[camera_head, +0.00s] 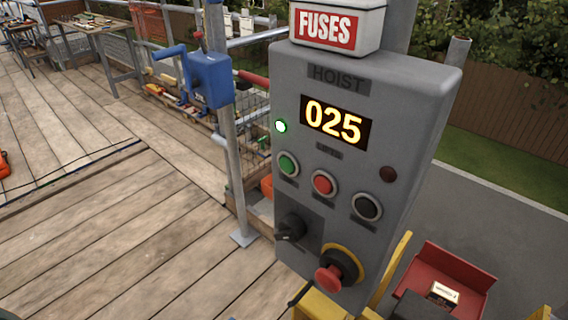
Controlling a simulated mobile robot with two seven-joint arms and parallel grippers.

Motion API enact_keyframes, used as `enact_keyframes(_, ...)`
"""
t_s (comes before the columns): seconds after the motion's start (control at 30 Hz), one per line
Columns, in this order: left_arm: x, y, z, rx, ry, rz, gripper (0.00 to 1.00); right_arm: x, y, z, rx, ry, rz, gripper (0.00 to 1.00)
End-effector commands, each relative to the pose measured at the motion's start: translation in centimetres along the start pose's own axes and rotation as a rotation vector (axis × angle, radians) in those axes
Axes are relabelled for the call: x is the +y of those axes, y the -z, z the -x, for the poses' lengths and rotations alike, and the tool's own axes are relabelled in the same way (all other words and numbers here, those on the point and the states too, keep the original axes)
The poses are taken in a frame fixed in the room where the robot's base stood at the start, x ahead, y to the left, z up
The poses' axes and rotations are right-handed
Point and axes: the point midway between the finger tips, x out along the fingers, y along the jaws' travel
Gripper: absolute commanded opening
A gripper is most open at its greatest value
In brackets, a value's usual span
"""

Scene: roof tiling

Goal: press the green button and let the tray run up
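The grey hoist control box (345,170) fills the middle right, lettered HOIST, and its display (335,121) reads 025 in yellow digits. The green button (288,164) is at the left of a row on its face, with a red button (323,184) and a black button (366,206) to its right. A small green lamp (280,126) glows above the green button. Nothing touches the buttons. I cannot make out the tray for certain. Neither of my grippers is in view.
Below the row are a black rotary switch (291,228) and a red mushroom button (328,279) on a yellow ring. A FUSES box (336,27) sits on top. A blue winch (206,80) is on a post at left. Plank decking (100,220) lies clear at left.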

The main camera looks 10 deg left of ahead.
Motion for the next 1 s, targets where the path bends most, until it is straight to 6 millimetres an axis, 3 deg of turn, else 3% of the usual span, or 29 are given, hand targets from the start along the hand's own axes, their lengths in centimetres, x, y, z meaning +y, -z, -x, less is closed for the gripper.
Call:
enact_keyframes(0.73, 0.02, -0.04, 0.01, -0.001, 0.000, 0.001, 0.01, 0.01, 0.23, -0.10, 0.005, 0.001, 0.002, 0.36)
enact_keyframes(1.0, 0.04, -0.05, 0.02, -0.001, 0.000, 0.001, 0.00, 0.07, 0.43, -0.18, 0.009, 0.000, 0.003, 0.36)
